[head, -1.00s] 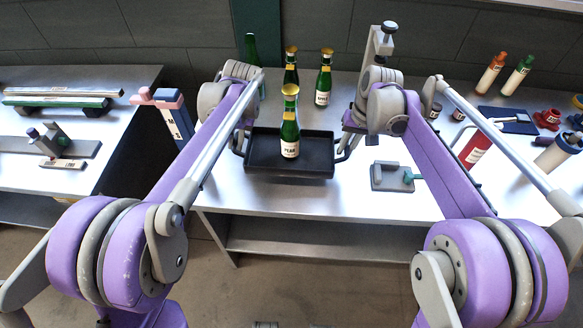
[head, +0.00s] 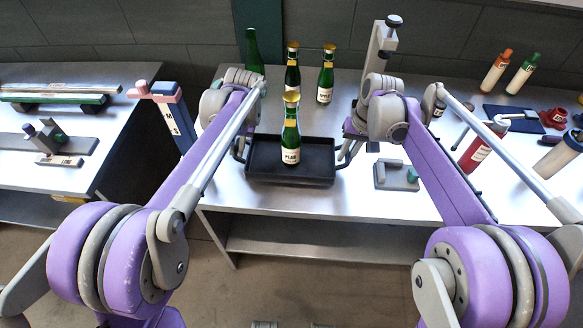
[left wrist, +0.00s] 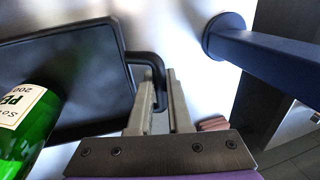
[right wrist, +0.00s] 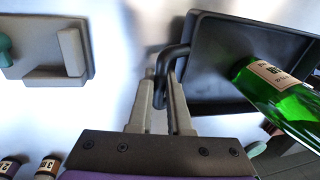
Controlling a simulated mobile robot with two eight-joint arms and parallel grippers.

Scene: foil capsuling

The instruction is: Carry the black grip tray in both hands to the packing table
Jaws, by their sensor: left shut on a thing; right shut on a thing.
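The black grip tray (head: 262,172) is a shallow rectangular tray with a bar handle at each short end. One green bottle with a gold top and cream label (head: 290,135) stands upright in it. My left gripper (left wrist: 160,95) is shut on the tray's left handle (left wrist: 150,60). My right gripper (right wrist: 165,90) is shut on the right handle (right wrist: 175,52). In the head view both grippers are mostly hidden behind my arms. Whether the tray touches the bench or hangs just above it is hard to tell.
Two gold-topped bottles (head: 325,80) and a plain green bottle (head: 253,52) stand behind the tray. A grey fixture (head: 395,176) lies to its right. Red, orange and green-capped containers are at right.

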